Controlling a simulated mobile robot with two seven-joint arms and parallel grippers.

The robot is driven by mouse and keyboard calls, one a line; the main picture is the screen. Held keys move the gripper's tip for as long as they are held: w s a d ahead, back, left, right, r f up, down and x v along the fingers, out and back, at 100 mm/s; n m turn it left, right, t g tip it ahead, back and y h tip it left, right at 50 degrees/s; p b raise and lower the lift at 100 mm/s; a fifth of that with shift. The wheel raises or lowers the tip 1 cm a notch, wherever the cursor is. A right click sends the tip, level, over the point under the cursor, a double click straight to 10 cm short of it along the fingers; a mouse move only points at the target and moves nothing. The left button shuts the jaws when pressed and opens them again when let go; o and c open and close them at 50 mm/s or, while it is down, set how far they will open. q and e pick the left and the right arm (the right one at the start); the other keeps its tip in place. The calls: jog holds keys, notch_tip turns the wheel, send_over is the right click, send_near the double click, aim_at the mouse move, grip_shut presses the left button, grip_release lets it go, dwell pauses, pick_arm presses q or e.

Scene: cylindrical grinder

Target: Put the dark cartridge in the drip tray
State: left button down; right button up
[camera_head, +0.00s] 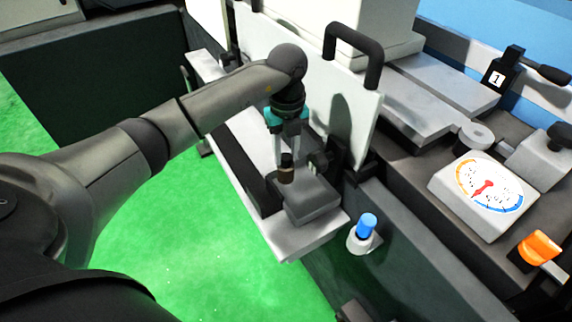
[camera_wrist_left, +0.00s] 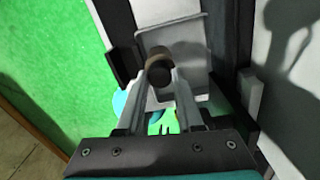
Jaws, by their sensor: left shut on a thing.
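The dark cartridge (camera_head: 286,169) is a small, dark cylinder with a brownish band. My left gripper (camera_head: 287,150) points down and is shut on it; in the left wrist view the cartridge (camera_wrist_left: 159,70) sits between the fingertips. The grey drip tray (camera_head: 312,206) lies on the pale shelf, right by the cartridge. In the left wrist view the tray (camera_wrist_left: 187,33) shows behind and around the cartridge. I cannot tell whether the cartridge touches the tray floor. My right gripper is not in view.
A white upright panel with a black handle (camera_head: 351,40) stands close behind the tray. A blue-capped button (camera_head: 366,226) is to the right of the shelf (camera_head: 302,244). A dial gauge (camera_head: 487,190) and an orange knob (camera_head: 540,247) are farther right. Green floor lies left.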

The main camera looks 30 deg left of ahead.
aim_at(286, 168)
pick_arm(q)
notch_tip(286, 168, down, 4)
jog(key=shift+r+b, duration=0.1)
jog(key=shift+b, duration=0.3)
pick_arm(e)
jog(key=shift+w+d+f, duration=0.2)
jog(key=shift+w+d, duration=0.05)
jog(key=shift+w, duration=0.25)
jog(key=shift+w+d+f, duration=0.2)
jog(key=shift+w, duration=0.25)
pick_arm(q)
jog(key=c, duration=1)
grip_release()
jog(key=shift+f, duration=0.2)
jog(key=o, duration=0.4)
jog(key=shift+o, duration=0.2)
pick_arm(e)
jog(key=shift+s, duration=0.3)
pick_arm(q)
jog(key=shift+r, duration=0.1)
